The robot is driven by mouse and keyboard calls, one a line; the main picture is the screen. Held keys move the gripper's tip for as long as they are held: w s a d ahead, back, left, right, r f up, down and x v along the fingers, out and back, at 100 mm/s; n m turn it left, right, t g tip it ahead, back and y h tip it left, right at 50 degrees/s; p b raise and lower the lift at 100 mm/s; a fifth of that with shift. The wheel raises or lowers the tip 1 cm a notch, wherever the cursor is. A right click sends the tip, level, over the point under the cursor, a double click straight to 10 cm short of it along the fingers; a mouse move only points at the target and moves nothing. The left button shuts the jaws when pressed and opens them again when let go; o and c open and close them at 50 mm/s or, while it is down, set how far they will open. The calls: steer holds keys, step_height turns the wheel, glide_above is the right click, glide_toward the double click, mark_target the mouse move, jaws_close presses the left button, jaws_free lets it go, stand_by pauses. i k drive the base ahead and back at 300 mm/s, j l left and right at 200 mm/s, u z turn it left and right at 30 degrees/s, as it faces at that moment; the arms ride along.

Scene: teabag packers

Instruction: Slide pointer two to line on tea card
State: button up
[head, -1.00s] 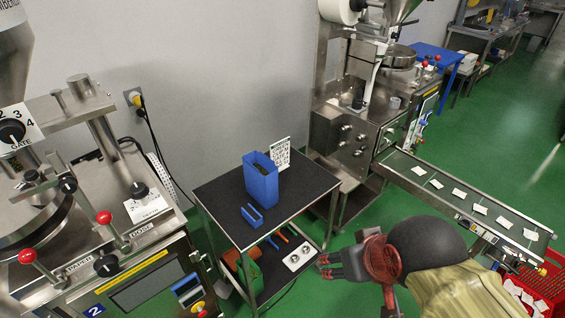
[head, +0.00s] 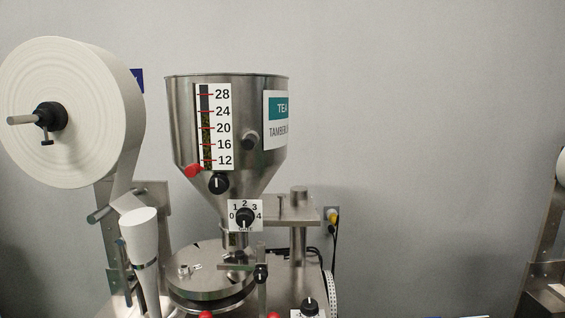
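A steel hopper (head: 190,110) stands in the middle of the head view. A white scale (head: 223,127) on its front reads 12 to 28 with red lines, beside a dark sight window (head: 204,125) with greenish-brown tea in it. A red pointer knob (head: 193,171) sits at the window's lower left, just below the 12 line. A tea card (head: 278,121) with a teal band reading TEA is on the hopper's right side. Its right part is cut off by the hopper's curve, and no line on it is readable. My gripper is not in view.
A large white paper roll (head: 65,110) is at the left, above a white cone (head: 142,237). A gate dial (head: 244,216) marked 0 to 4 is under the hopper, above a round steel turntable (head: 210,280). Grey wall is open at right.

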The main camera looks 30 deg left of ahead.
mark_target(191, 171)
steer(key=u, duration=1.75)
